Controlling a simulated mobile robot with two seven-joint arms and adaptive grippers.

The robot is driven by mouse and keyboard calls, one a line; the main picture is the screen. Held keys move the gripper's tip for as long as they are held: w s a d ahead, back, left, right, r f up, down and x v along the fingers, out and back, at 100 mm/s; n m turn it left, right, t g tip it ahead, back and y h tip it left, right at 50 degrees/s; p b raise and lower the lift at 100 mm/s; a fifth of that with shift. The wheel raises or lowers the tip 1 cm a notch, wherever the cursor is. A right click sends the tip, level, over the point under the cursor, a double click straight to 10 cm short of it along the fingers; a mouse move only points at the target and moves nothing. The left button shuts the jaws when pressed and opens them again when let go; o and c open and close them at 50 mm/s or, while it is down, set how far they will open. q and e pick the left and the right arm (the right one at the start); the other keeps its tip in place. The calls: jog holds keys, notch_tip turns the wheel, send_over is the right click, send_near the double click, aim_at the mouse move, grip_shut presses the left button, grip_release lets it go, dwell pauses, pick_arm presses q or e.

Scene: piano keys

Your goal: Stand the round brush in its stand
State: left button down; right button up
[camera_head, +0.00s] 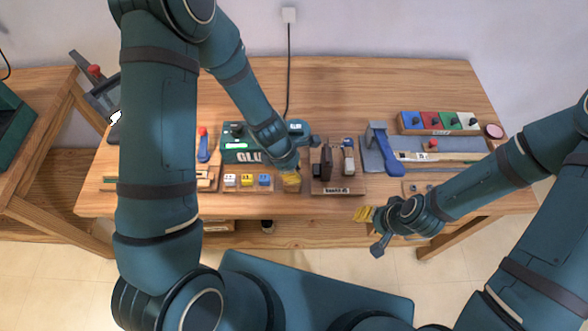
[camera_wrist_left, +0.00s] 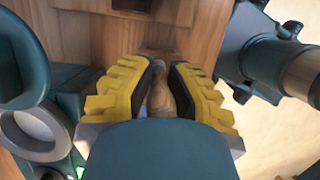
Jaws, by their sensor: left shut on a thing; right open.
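My left gripper (camera_head: 291,179) is low over the front middle of the workbench. In the left wrist view its yellow fingers (camera_wrist_left: 160,85) are shut on a rounded tan wooden piece (camera_wrist_left: 160,97), which looks like the handle of the round brush. Most of the brush is hidden by the fingers and the gripper body. A wooden stand (camera_head: 338,190) with a front label and several upright tools is just right of this gripper. I cannot tell whether it is the brush's stand. My right gripper (camera_head: 364,214) is open and empty, at the bench's front edge.
The workbench (camera_head: 370,85) is bare at the back. Yellow and blue blocks (camera_head: 247,181) sit left of my left gripper, before a green "GLU" case (camera_head: 240,157). A blue-grey mat (camera_head: 405,150) with tools and a tray of coloured boxes (camera_head: 440,121) are at right.

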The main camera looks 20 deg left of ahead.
pick_arm(q)
jog(key=shift+f+b, duration=0.35)
jog(key=shift+f, duration=0.1)
dwell(0.4)
dwell(0.3)
jog(key=shift+c, duration=2.2)
grip_release()
jog(key=shift+r+p, duration=3.3)
jog(key=shift+r, duration=0.3)
jog(key=shift+f, duration=0.1)
